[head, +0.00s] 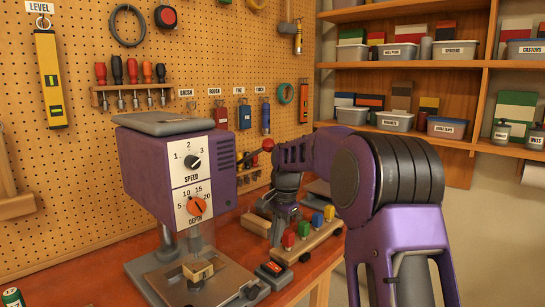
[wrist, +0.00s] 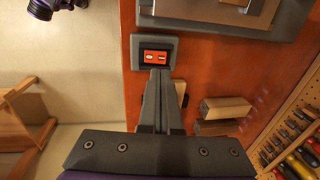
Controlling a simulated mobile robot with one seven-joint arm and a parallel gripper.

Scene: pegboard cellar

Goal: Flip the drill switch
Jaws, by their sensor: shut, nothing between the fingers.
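The purple drill press (head: 175,180) stands on the bench in the head view, with its speed knob (head: 193,162) and depth knob (head: 196,206) facing me. The drill switch (head: 272,270) is a dark box with a red rocker beside the press base. In the wrist view, the switch (wrist: 155,57) shows its red face in a grey surround. My gripper (wrist: 158,75) is shut and empty. Its fingertips appear at the switch's lower edge in that view; whether they touch it I cannot tell. In the head view I cannot clearly make out the fingertips.
The press base (wrist: 220,25) lies just beyond the switch in the wrist view. A pegboard (head: 80,180) with tools backs the bench. A wooden stool (wrist: 25,120) stands on the floor left of the bench edge.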

